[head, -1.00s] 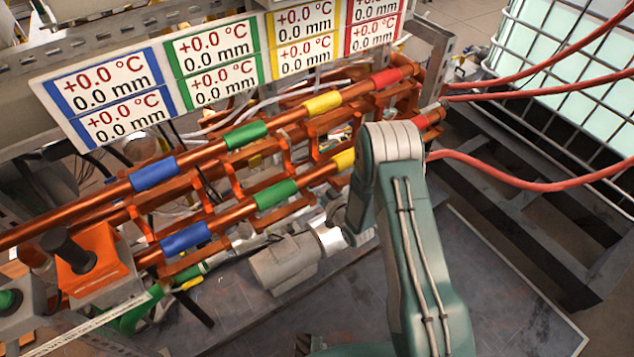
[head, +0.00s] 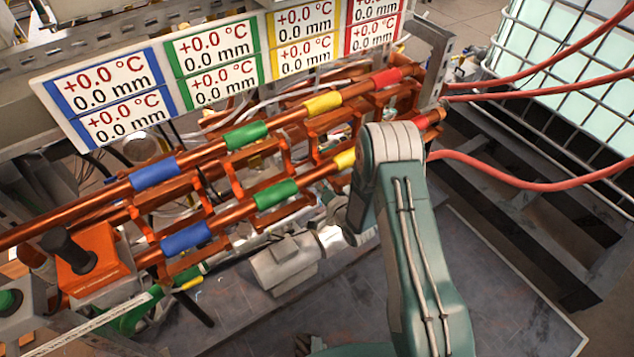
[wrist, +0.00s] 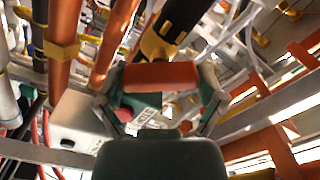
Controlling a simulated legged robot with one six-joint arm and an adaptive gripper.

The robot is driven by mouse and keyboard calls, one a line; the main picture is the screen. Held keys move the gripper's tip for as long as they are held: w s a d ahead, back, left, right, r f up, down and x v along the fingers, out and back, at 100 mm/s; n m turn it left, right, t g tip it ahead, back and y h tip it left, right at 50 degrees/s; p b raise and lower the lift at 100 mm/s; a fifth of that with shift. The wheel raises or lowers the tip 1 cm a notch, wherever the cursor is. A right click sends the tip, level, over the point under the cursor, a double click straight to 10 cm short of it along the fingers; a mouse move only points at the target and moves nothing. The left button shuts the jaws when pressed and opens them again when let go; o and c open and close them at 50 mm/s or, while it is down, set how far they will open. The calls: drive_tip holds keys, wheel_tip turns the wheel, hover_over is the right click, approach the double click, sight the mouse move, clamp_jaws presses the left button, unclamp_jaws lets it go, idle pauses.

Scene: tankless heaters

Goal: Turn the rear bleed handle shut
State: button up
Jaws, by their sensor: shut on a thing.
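In the wrist view a short red-orange handle (wrist: 160,76) lies crosswise between the fingers of my gripper (wrist: 161,88). The fingers close on it from the left and right. I take it for the bleed handle; these views do not clearly show whether it is the rear one. A dark stem with a yellow band stands just beyond it.
Copper pipes with blue (head: 155,174), green, yellow and red bands cross the rack. A display board (head: 215,62) stands behind them. An orange box with a black knob (head: 68,248) is at the left. Red hoses (head: 540,184) run right, near a caged tank (head: 570,75).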

drive_tip(key=m, duration=0.4)
drive_tip(key=shift+w+d+f, duration=0.1)
drive_tip(key=shift+d, duration=0.05)
drive_tip(key=shift+f+m, duration=0.1)
drive_tip(key=shift+m, duration=1.4)
drive_tip(key=shift+f, duration=0.1)
drive_tip(key=o, duration=0.8)
drive_tip(key=shift+d, duration=0.1)
drive_tip(key=shift+s+d, duration=0.15)
drive_tip(key=shift+s, duration=0.15)
drive_tip(key=v, duration=1.1)
drive_tip(key=shift+s+d, duration=0.1)
drive_tip(key=shift+d, duration=0.05)
